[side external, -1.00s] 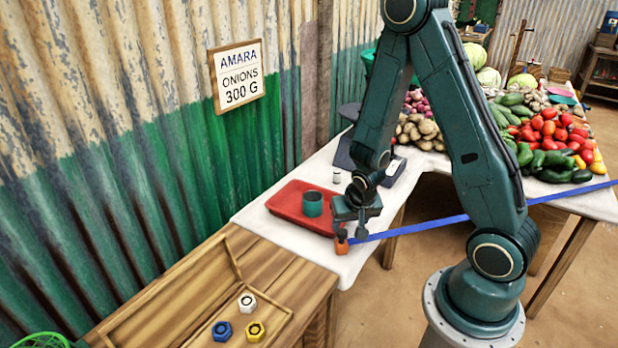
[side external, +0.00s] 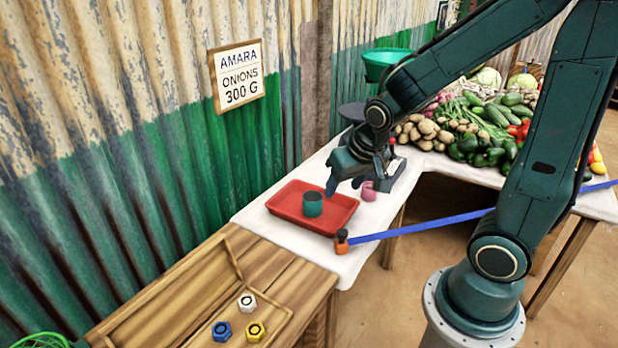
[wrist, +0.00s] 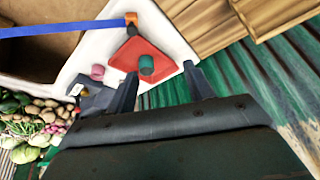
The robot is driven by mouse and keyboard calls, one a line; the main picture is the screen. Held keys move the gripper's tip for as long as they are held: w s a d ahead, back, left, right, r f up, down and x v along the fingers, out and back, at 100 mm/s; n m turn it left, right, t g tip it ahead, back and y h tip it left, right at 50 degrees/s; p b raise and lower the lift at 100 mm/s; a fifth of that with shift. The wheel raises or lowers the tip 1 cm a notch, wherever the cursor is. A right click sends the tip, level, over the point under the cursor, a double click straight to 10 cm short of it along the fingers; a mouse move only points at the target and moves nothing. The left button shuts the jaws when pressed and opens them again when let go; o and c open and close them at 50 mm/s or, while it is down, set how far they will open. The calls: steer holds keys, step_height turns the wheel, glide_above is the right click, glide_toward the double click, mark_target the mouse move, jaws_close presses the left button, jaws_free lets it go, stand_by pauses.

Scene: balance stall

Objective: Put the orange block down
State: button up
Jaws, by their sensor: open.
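The orange block (side external: 342,245), with a dark top, stands on the white-covered table near its front edge, beside the front corner of the red tray. A blue strap (side external: 420,224) runs from it to the right. My gripper (side external: 344,184) is open and empty, raised behind the block and over the rear of the tray area. In the wrist view, the open fingers (wrist: 160,73) point toward the tray, and the orange block (wrist: 131,18) shows at the top, apart from them.
The red tray (side external: 285,203) holds a teal cup (side external: 313,204). A pink cup (side external: 369,191) stands right of the tray, with a dark scale (side external: 396,176) behind. A wooden bench (side external: 265,262) holding hex pieces stands in front. Vegetables (side external: 480,125) lie at back right.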

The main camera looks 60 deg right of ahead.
steer(key=s+a+r+n+y, duration=0.1)
steer(key=s+a+r+n, duration=0.1)
steer(key=s+r, duration=0.4)
steer(key=s+a+r+n+t, duration=0.1)
steer(key=s+a+r+n, duration=0.2)
steer(key=s+r, duration=0.3)
steer(key=shift+a+n+y, duration=0.3)
steer(key=shift+a+y, duration=0.1)
steer(key=shift+a, duration=0.4)
stand_by(0.4)
